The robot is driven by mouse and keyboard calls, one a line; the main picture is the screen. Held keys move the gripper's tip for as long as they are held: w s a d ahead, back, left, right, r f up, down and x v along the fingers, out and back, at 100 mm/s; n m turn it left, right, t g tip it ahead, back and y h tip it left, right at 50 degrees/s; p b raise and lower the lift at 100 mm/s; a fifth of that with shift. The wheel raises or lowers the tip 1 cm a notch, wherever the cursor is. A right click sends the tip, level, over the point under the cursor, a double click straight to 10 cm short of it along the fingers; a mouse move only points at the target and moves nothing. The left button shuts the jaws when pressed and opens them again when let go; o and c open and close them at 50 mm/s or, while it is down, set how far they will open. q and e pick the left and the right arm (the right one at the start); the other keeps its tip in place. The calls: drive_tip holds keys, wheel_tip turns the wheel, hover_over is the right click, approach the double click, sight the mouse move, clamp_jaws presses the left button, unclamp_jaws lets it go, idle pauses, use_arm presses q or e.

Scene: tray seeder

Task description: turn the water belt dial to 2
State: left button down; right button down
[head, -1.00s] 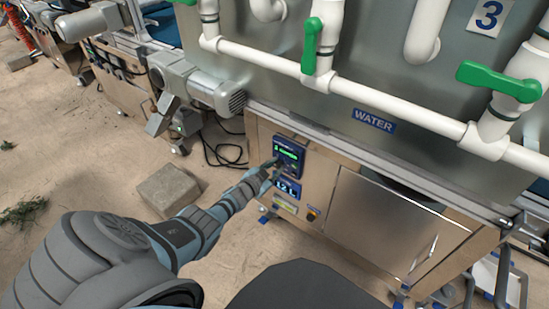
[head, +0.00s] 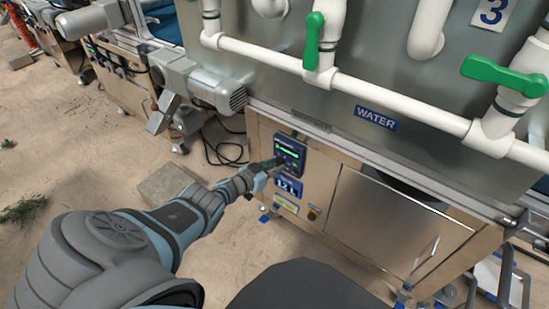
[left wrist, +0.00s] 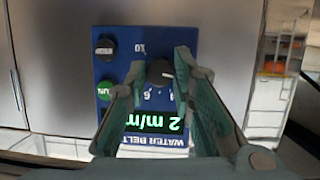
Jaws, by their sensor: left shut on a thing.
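The blue water belt panel (head: 290,150) is on the front of the metal cabinet, below the WATER sign. It shows upside down in the left wrist view (left wrist: 117,70), with its green display (left wrist: 155,121) reading 2 m/m, the rest cut off by a finger. The dark dial (left wrist: 160,72) sits among printed numbers, 10 and 6 among them. My left gripper (head: 271,166) is at the panel, its fingers on either side of the dial and shut on it. My right gripper is not in view.
White pipes with green valve handles (head: 314,40) run above. A grey block (head: 165,183) lies on the floor, partly behind my left arm.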

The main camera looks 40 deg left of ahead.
use_arm(q)
drive_tip(key=c, duration=1.4)
unclamp_jaws()
drive_tip(key=shift+s, duration=0.1)
drive_tip(key=s, duration=1.4)
drive_tip(key=shift+s+a+r, duration=0.25)
drive_tip(key=shift+s+r, duration=0.1)
drive_tip(key=shift+r, duration=0.1)
